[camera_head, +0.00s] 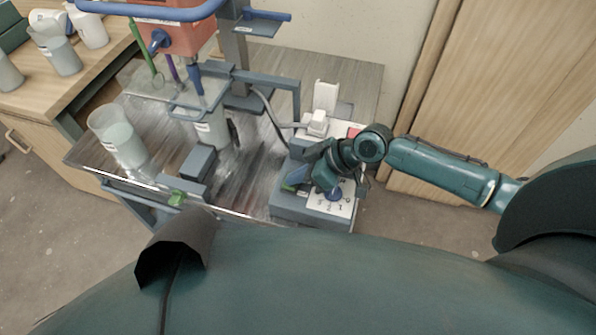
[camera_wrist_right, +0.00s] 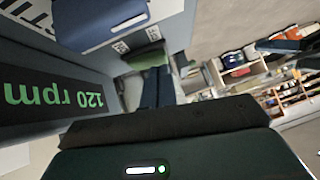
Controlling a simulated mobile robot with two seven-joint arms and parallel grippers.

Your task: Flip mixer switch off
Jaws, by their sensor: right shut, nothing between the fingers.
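The mixer control box (camera_head: 285,208) sits at the front right of the metal-topped table, with a white label plate on top. In the right wrist view its lit display (camera_wrist_right: 50,97) reads 120 rpm, upside down, and a blue knob (camera_wrist_right: 100,18) is close to the camera. A green rocker switch (camera_wrist_right: 146,54) lies just beyond my right fingertips; whether they touch it I cannot tell. My right gripper (camera_wrist_right: 157,78) is shut and empty, low at the box. In the head view the arm partly hides the box. My left gripper is not in view.
A mixer with an orange-red head (camera_head: 180,38) stands at the back, its shaft over a clear bucket (camera_head: 212,132). Another clear bucket (camera_head: 117,137) stands at the left of the table (camera_head: 255,160). A white plug with a cable (camera_head: 317,122) is behind the box.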

